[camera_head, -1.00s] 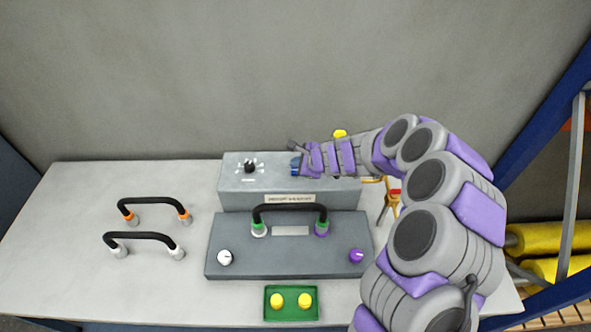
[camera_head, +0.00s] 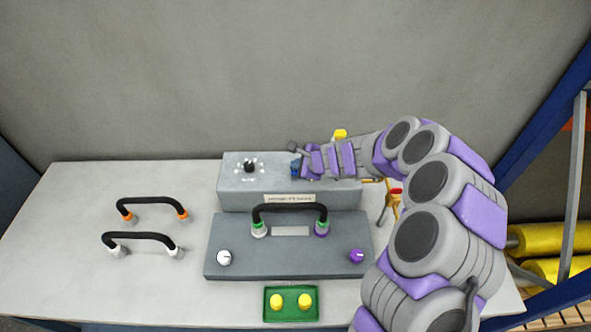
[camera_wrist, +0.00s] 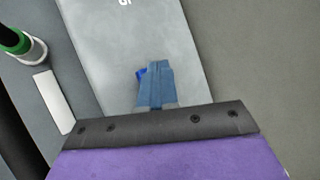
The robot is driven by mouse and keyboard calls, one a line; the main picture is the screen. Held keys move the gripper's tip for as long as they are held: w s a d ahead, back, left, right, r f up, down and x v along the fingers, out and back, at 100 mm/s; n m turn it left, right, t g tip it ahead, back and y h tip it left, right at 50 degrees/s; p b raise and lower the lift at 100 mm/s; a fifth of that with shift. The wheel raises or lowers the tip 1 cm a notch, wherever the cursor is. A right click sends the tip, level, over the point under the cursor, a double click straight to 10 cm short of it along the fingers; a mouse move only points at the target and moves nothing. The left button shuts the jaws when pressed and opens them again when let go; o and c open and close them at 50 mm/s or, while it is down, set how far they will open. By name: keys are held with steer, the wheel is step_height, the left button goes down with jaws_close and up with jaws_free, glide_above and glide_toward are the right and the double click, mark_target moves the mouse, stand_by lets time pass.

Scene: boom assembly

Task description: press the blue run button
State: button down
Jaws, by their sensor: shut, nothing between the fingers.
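The grey control box (camera_head: 240,194) stands at the back of the bench, with a black knob (camera_head: 250,166) on the left of its top. My gripper (camera_head: 297,168) is over the right part of that top, its fingers together and empty. In the wrist view the blue-grey fingers (camera_wrist: 156,84) point at the box's pale top (camera_wrist: 145,35). A bright blue edge of the run button (camera_wrist: 141,73) shows just left of the fingertips. The fingers hide the rest of the button. I cannot tell whether they touch it.
In front of the box is a dark panel (camera_head: 290,260) with a black handle (camera_head: 290,208), a white knob (camera_head: 224,258) and a purple knob (camera_head: 356,256). A green tray (camera_head: 291,315) holds yellow pieces. Two more black handles (camera_head: 152,201) (camera_head: 138,237) are at left.

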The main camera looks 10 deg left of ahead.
steer(key=shift+f+b, duration=0.35)
steer(key=shift+f, duration=0.1)
stand_by(0.3)
steer(key=shift+r, duration=0.15)
steer(key=shift+r+p, duration=0.8)
steer(key=shift+p, duration=0.05)
step_height(320, 180, up, 5)
steer(key=p, duration=0.4)
stand_by(0.9)
